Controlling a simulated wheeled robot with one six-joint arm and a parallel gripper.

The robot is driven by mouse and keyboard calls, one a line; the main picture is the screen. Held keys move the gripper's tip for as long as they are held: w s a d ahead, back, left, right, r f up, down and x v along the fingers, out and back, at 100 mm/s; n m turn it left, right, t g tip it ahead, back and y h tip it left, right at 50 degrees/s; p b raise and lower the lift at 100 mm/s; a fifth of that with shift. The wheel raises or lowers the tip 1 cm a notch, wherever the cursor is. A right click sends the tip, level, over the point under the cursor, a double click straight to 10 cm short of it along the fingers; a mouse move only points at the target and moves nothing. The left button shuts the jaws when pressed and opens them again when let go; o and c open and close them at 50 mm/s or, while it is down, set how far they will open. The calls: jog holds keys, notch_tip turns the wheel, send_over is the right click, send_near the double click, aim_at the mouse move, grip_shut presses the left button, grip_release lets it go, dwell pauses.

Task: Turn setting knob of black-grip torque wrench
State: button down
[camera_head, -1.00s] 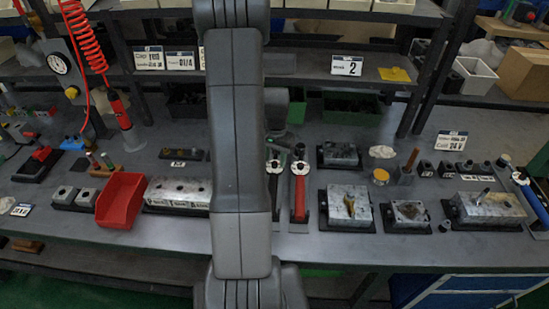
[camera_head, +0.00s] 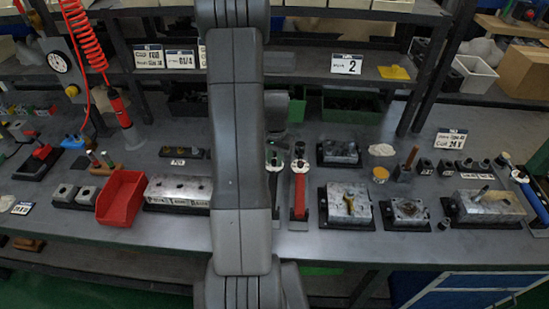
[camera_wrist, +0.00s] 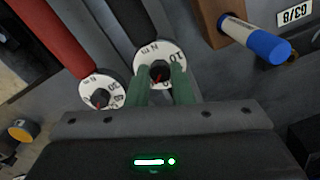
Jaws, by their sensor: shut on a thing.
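In the wrist view my gripper (camera_wrist: 166,88) has its two green fingers shut on the setting knob at the middle of a white dial (camera_wrist: 176,54). This dial belongs to the black-grip torque wrench (camera_wrist: 143,18), whose dark handle runs up from it.
A blue-handled tool (camera_wrist: 262,42) in a wooden block is near my gripper's right side in the wrist view. In the head view metal blocks (camera_head: 350,207) stand right of the wrenches. A red bin (camera_head: 121,197) stands left. A shelf (camera_head: 310,64) runs behind the bench.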

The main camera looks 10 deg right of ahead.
aim_at(275, 161)
jog(key=shift+f, duration=0.1)
jog(key=n+b, duration=0.2)
jog(key=n, duration=0.2)
jog(key=n+b, duration=0.2)
jog(key=n, duration=0.3)
jog(key=shift+n, duration=0.4)
dwell(0.4)
jog(key=c, duration=1.3)
grip_release()
jog(key=shift+r, duration=0.2)
notch_tip(275, 161, up, 14)
jog(key=shift+d+f+b, duration=0.15)
jog(key=shift+b, duration=0.35)
